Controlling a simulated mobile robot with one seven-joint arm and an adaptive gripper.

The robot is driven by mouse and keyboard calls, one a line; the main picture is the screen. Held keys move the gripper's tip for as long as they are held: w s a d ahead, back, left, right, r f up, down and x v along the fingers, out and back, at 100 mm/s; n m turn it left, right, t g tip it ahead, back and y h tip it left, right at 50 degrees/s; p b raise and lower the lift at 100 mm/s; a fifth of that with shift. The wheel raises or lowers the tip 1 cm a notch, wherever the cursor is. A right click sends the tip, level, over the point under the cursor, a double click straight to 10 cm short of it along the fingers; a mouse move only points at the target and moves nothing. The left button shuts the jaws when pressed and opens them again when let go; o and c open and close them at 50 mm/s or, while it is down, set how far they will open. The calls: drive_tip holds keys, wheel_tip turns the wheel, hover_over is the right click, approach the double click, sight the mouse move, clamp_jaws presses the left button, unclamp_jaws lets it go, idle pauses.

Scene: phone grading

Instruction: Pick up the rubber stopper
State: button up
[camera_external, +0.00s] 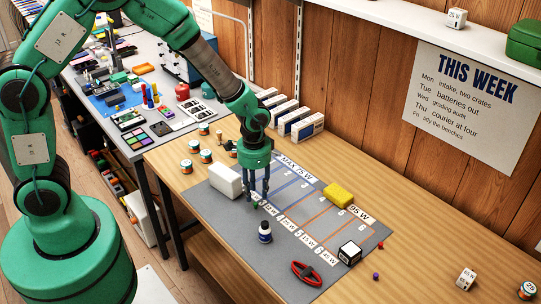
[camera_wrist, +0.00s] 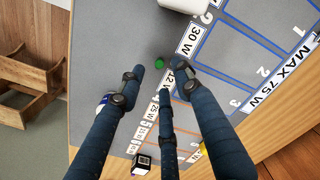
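A small green piece, probably the rubber stopper, lies on the grey mat (camera_external: 215,220) beside the 30 W label. In the wrist view the green piece (camera_wrist: 159,62) shows between and just beyond my fingertips. In the external view the stopper (camera_external: 256,206) is tiny and sits just below the fingers. My gripper (camera_external: 259,196) points down at the mat's near-left part, with its three dark fingers spread. In the wrist view my gripper (camera_wrist: 157,72) is open and empty. I cannot tell the exact height of the tips above the mat.
A white block (camera_external: 226,180) stands close left of the fingers, and a dark blue bottle (camera_external: 265,232) close in front. A yellow sponge (camera_external: 339,195), a black-and-white cube (camera_external: 350,252) and a red oval object (camera_external: 306,273) are farther right. The table's right part is mostly clear.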

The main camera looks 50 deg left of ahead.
sight(255, 204)
drive_tip(key=shift+s+f+b, duration=0.1)
drive_tip(key=shift+f+b, duration=0.7)
drive_tip(key=shift+f, duration=1.65)
drive_tip(key=shift+c, duration=0.6)
drive_tip(key=c, duration=0.7)
drive_tip(key=shift+o, duration=0.2)
